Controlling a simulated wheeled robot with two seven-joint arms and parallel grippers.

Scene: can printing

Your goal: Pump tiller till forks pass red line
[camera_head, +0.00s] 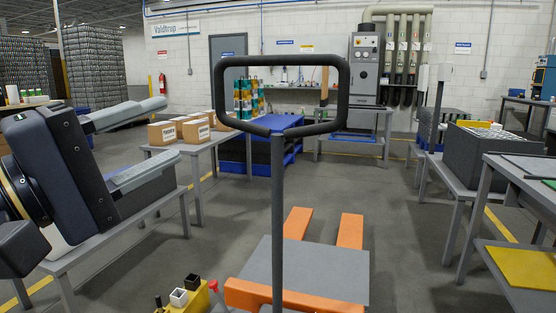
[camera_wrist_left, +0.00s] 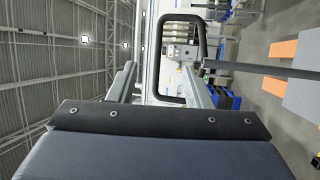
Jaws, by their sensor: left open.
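The pallet jack's tiller is a dark rounded loop handle (camera_head: 279,61) on an upright grey shaft (camera_head: 278,220) in the middle of the head view. Two orange forks (camera_head: 298,223) lie low beyond it, partly under a grey plate. No red line can be made out. My left gripper (camera_head: 168,131) is open and empty, left of the loop and apart from it, its two grey fingers pointing toward the handle side. In the left wrist view the loop (camera_wrist_left: 203,42) shows beyond the fingers, and an orange fork (camera_wrist_left: 283,48) shows at right. My right gripper is not in view.
A table with cardboard boxes (camera_head: 196,131) stands behind my left arm. A blue pallet stack (camera_head: 262,150) is beyond the forks. Grey tables with a bin (camera_head: 475,157) and a yellow sheet (camera_head: 525,267) line the right. The floor right of the forks is clear.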

